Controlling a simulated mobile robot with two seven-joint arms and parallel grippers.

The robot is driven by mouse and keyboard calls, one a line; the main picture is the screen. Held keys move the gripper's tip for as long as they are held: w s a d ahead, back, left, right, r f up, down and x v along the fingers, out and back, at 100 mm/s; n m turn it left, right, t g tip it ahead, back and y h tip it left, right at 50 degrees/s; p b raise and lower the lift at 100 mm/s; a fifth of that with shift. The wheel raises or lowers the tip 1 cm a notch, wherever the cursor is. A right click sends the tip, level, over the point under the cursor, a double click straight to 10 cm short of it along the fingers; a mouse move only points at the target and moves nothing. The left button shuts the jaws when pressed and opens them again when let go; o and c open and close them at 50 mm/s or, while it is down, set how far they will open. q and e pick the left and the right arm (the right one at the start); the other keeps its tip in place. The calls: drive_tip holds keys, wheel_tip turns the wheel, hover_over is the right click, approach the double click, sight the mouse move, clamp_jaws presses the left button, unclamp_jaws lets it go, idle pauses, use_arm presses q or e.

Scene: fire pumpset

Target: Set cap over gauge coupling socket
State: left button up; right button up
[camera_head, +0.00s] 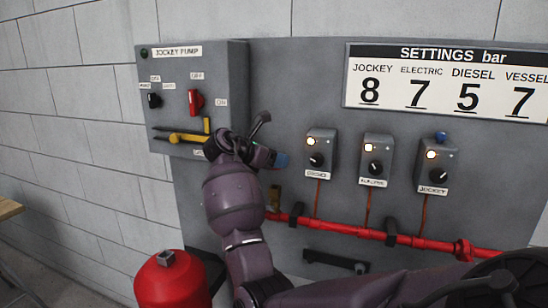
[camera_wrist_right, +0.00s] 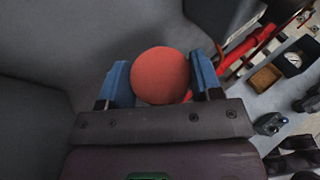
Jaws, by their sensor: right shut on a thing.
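My right gripper (camera_head: 275,158) is in front of the grey panel, below and right of the jockey pump box. In the right wrist view its blue fingers are shut on a round red cap (camera_wrist_right: 160,75), whose smooth rounded face shows between them. The cap is hidden or too small to make out in the head view. A small brass-coloured fitting (camera_head: 273,196) is on the panel just below the gripper, above the red pipe. I cannot tell whether it is the gauge coupling socket. My left gripper is not in view.
The jockey pump box (camera_head: 182,55) has a red switch (camera_head: 194,100) and a yellow handle (camera_head: 186,138). A red pipe (camera_head: 350,230) crosses the panel below several knob boxes (camera_head: 320,152). A red cylinder (camera_head: 172,285) stands at the front. A settings board (camera_head: 440,112) hangs upper right.

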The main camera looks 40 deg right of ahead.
sight(278, 187)
drive_tip(key=shift+f, duration=2.5)
drive_tip(key=shift+f, duration=1.95)
idle(0.7)
drive_tip(key=o, duration=1.1)
drive_tip(key=b+v, duration=0.1)
drive_tip(key=v, duration=1)
drive_tip(key=shift+d, duration=0.1)
